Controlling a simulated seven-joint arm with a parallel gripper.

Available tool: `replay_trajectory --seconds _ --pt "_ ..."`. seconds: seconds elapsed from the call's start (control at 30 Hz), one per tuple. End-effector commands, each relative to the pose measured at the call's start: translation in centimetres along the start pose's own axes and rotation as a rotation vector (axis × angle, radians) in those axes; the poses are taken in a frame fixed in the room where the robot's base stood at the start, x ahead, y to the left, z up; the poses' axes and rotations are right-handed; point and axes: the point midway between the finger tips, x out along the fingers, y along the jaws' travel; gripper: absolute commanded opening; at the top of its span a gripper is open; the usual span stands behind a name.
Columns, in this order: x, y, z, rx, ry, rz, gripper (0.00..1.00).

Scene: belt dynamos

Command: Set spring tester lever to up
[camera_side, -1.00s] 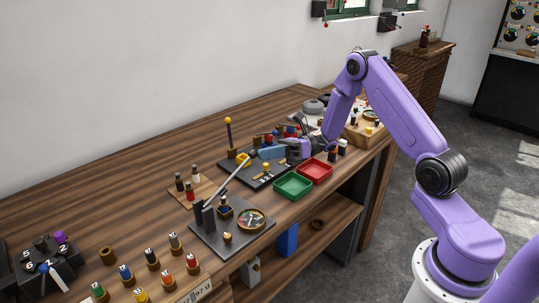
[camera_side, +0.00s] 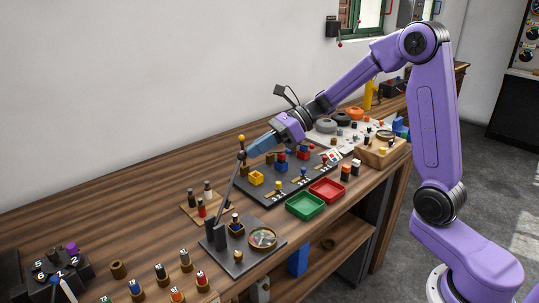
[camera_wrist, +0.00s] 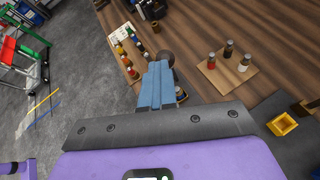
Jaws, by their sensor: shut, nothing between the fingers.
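The spring tester (camera_side: 222,262) is a dark grey plate with upright posts and a round dial (camera_side: 263,238), near the front of the bench. Its thin grey lever (camera_side: 230,190) rises steeply from the posts, leaning slightly right. Its upper end, with a dark ball knob, is beside my fingertips. My gripper (camera_side: 253,149) has blue fingers, shut and empty, pointing left and down at the lever's top. In the wrist view my gripper (camera_wrist: 160,66) is close to a dark ball (camera_wrist: 166,57), apparently the knob; I cannot tell whether they touch.
An orange-topped post (camera_side: 242,138) stands just behind the lever top. A board with small levers and blocks (camera_side: 290,195) lies under my arm. Green (camera_side: 305,206) and red (camera_side: 327,190) trays stand to its front. A wooden stand with bottles (camera_side: 188,209) is left of the tester.

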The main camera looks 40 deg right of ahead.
Motion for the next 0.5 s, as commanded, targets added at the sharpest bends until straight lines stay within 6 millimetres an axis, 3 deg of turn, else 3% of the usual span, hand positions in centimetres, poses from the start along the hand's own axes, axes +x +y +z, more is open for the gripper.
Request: replay_trajectory --seconds 0.2,0.5 --pt "2.3 1.6 2.7 -0.060 0.162 -0.057 0.00" --pt "5.2 3.6 5.2 -0.124 0.358 -0.122 0.00"
